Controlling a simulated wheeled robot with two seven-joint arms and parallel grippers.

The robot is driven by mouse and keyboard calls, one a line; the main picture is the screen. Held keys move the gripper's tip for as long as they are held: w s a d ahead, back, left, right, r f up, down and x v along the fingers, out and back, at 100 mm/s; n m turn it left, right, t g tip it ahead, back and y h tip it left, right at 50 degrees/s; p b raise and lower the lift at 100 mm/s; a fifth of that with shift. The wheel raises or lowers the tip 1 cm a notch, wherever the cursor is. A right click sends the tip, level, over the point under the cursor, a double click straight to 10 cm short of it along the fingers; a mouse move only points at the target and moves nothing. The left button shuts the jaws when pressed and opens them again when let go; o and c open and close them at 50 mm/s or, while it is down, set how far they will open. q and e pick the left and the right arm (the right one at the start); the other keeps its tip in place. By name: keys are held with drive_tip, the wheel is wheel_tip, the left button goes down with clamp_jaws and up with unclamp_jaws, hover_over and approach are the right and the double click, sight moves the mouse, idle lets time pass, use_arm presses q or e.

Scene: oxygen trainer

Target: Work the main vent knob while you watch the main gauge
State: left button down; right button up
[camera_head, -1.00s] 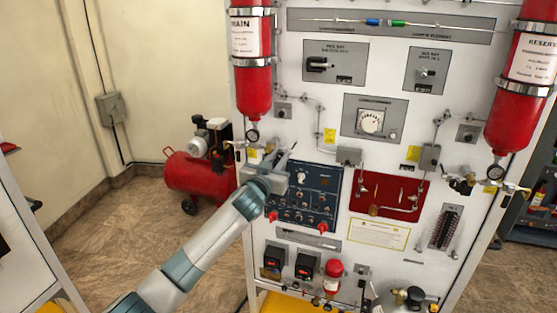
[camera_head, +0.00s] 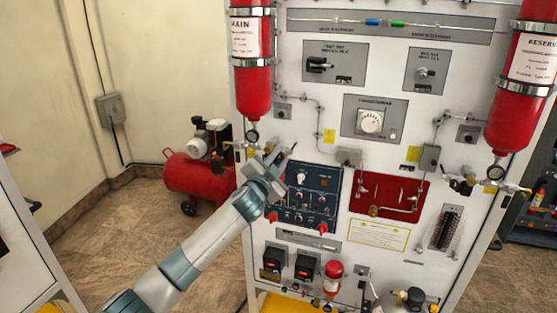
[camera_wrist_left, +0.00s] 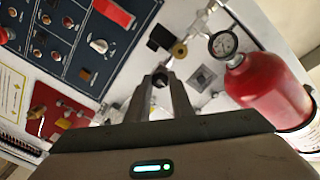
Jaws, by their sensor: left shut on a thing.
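The main cylinder (camera_head: 251,85) is red and hangs at the panel's upper left. My left gripper (camera_head: 281,154) is in front of the panel, just right of and below the gauge. In the left wrist view its fingers (camera_wrist_left: 161,85) are shut on a small dark knob (camera_wrist_left: 160,80), apparently the main vent knob. The fingers hide most of it. My right gripper is not in view.
A blue switch panel (camera_head: 322,183) lies right of the gripper, and a red panel (camera_head: 385,190) beyond it. A brass fitting (camera_wrist_left: 179,50) and tubing are close to the gauge. A red compressor (camera_head: 190,176) stands on the floor at left.

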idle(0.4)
use_arm(q)
drive_tip(key=c, duration=1.7)
unclamp_jaws()
drive_tip(key=shift+o, duration=0.7)
drive_tip(key=shift+s, duration=0.15)
drive_tip(key=b+v, duration=0.6)
drive_tip(key=v, duration=1.1)
